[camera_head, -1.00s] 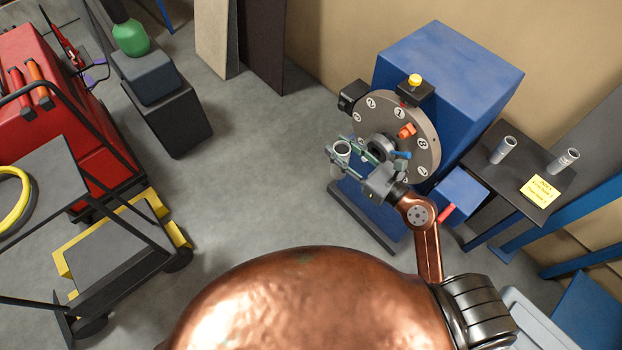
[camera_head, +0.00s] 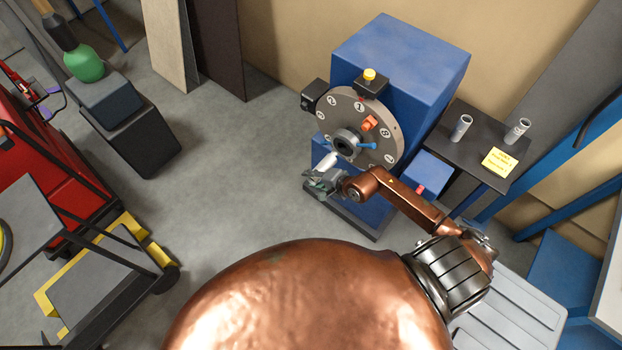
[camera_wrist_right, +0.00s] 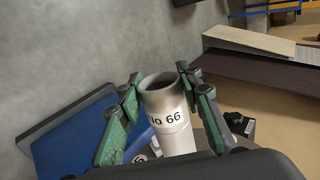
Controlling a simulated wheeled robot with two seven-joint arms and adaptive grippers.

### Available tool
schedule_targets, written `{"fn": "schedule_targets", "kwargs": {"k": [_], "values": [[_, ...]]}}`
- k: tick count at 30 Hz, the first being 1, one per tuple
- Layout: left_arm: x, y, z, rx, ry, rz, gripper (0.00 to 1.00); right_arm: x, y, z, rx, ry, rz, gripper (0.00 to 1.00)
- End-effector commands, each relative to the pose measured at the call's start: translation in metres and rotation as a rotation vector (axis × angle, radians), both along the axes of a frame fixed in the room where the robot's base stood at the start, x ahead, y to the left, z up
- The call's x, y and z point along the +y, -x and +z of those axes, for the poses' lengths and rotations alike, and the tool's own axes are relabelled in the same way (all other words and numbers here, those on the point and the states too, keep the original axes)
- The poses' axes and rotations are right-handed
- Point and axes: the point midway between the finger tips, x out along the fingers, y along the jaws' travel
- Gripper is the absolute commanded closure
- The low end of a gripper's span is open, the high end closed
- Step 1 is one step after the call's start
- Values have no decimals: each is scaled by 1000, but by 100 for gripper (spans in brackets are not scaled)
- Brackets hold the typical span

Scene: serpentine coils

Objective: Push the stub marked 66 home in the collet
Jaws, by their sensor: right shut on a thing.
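The stub marked 66 (camera_wrist_right: 170,118) is a short pale metal tube, open at its end, with "No 66" on its side in the right wrist view. My right gripper (camera_wrist_right: 165,108) is shut on it, its green-padded fingers on both sides. In the head view the stub (camera_head: 328,161) shows as a light tube at my right gripper (camera_head: 318,182), in front of and below the collet. The collet (camera_head: 346,143) is a dark ring at the centre of the grey numbered disc (camera_head: 392,118), with a blue handle beside it. The stub is apart from the collet. My left gripper is out of view.
Two more tubes, one nearer the disc (camera_head: 461,128) and one farther right (camera_head: 517,131), stand on a dark side table (camera_head: 478,155) by a yellow note (camera_head: 499,163). A blue cabinet (camera_head: 410,60) backs the disc. The floor (camera_head: 230,170) to the left is clear.

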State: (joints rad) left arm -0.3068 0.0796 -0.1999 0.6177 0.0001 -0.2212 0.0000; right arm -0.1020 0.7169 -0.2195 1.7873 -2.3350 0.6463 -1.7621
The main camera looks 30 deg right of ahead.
Motion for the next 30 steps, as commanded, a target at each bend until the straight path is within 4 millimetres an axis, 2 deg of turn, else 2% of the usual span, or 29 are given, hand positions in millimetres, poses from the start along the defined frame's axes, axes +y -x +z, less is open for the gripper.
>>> {"fn": "schedule_targets", "kwargs": {"k": [6,15,30], "values": [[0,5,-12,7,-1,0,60,-16,-8,-1,-6,1,0,100],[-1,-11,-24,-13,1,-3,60,-37,-17,0,-5,-1,-1,100],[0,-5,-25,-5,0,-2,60,-42,-19,2,-6,-2,0,100]]}}
